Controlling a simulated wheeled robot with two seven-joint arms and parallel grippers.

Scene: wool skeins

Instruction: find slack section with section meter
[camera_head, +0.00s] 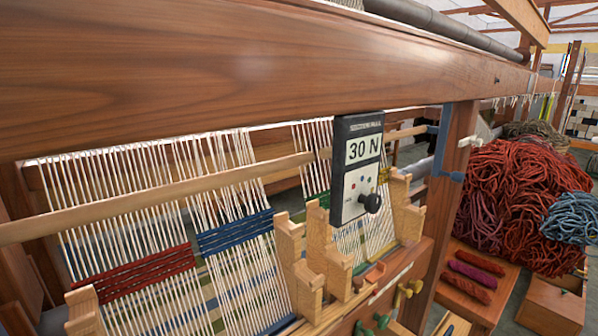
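The section meter (357,168) is a dark box with a pale display reading "30 N", some small coloured dots and a black knob. It shows in front of the loom's warp, right of centre, and covers part of the threads. The warp hangs in separate sections of pale threads. One section has a red band (135,275) and one a blue band (235,232). A section with a green band (319,199) is partly hidden by wooden blocks and the meter. I cannot tell by eye which section is slack. Neither of my grippers is in view.
A thick wooden beam (250,65) crosses the top. Upright wooden blocks (290,245) stand along the loom's front rail. A loom post (455,205) stands at right. Beyond it are a red wool heap (525,190), blue wool (573,218) and a wooden box with red skeins (470,285).

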